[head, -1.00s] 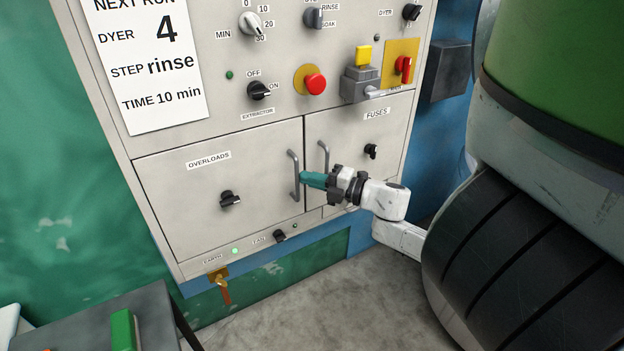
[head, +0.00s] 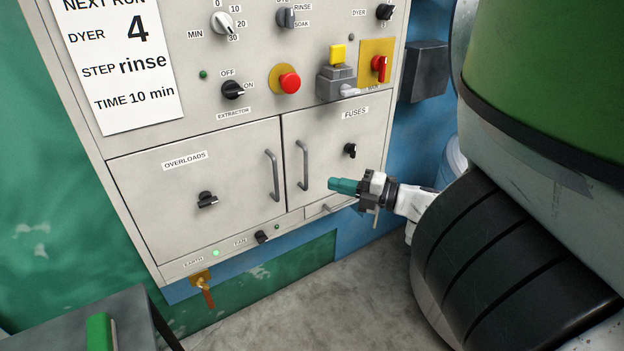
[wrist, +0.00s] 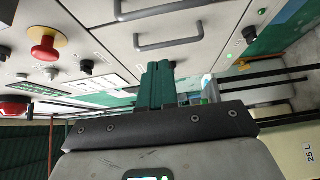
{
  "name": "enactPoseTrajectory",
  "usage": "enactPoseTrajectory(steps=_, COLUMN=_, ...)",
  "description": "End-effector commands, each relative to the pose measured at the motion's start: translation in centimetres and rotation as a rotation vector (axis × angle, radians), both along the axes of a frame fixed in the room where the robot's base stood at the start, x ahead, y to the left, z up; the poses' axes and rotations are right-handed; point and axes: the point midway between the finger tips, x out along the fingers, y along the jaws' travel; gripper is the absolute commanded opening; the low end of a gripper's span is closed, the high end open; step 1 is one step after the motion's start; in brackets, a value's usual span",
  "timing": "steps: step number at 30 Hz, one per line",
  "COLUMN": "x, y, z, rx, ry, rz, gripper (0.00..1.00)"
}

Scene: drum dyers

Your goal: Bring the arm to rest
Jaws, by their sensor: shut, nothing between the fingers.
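My gripper (head: 334,186) shows in the head view in front of the lower right of the grey control panel (head: 230,132). Its teal fingers are together with nothing between them. They point left, just right of the handle (head: 303,165) of the fuses door (head: 330,150), and look apart from it. In the wrist view the shut fingers (wrist: 157,72) stand in the middle, with the two door handles (wrist: 168,38) beyond them. My arm reaches in from the right, and part of it is hidden behind my own body.
The overloads door (head: 200,170) and the fuses door look closed. A red button (head: 290,82) and a yellow-topped lever box (head: 337,75) stick out above. A dark table (head: 130,315) stands at the lower left. The floor (head: 310,310) below the panel is clear.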

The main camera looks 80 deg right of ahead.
Motion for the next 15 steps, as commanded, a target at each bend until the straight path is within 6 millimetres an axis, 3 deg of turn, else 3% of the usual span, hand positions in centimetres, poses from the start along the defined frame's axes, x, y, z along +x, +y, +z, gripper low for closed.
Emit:
enactPoseTrajectory(steps=10, x=0.0, y=0.0, z=-0.3, rx=0.013, ry=-0.001, rz=-0.011, gripper=0.0)
enactPoseTrajectory(steps=15, x=1.9, y=0.4, z=-3.2, rx=0.14, ry=0.001, rz=-0.121, gripper=0.0)
